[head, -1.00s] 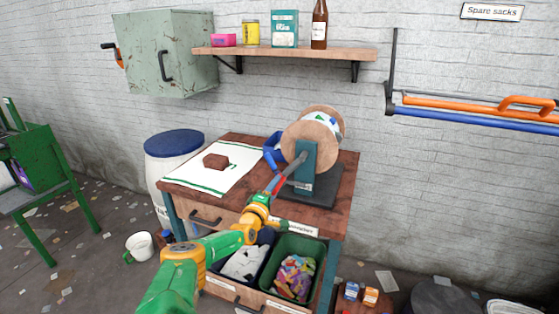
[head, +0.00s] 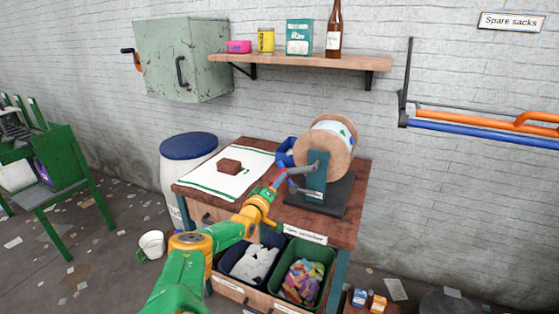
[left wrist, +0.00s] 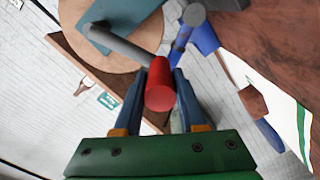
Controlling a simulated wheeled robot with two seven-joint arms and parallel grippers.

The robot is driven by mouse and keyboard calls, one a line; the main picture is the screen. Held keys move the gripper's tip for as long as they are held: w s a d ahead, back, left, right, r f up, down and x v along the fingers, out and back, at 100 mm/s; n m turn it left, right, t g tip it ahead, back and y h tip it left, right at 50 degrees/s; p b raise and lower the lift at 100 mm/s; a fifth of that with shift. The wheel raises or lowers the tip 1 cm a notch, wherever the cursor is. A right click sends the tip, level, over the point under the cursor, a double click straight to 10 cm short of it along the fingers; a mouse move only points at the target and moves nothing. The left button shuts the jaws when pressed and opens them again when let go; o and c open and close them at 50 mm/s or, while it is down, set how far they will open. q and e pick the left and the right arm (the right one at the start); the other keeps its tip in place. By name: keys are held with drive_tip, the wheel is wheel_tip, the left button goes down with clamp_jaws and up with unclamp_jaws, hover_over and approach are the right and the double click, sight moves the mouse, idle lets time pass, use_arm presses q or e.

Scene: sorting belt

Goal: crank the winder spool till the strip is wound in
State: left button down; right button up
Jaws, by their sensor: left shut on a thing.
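The winder is a wooden-flanged spool (head: 341,150) on a teal post (head: 316,178) with a dark base plate. White material with blue and green patches is wound around its core. A grey crank arm (head: 304,171) reaches left from the post and ends in a red handle (left wrist: 160,92). My left gripper (head: 276,184) is shut on this handle; the left wrist view shows its blue fingers on both sides of it. A white cloth with green stripes (head: 212,182) lies flat on the table. I cannot tell whether it joins the spool. My right gripper is out of view.
A brown block (head: 229,166) rests on the cloth. A blue object (head: 286,147) is beside the spool, partly hidden. Bins (head: 313,247) with scraps sit below the tabletop. A shelf (head: 300,62) with containers is above. A blue-lidded barrel (head: 188,146) stands left.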

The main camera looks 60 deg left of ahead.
use_arm(q)
drive_tip(key=shift+s+a+r+m+p, duration=0.1)
drive_tip(key=shift+a+r+m+p, duration=0.05)
drive_tip(key=shift+r+m+p, duration=0.45)
drive_tip(key=shift+s+a+r+m+p, duration=0.15)
drive_tip(key=shift+r+m+p, duration=0.25)
drive_tip(key=shift+r+m, duration=0.25)
drive_tip(key=shift+r+m+p, duration=0.9)
drive_tip(key=shift+m+p, duration=0.1)
drive_tip(key=shift+m, duration=0.05)
drive_tip(key=c, duration=0.5)
unclamp_jaws()
drive_tip(key=shift+w, duration=0.1)
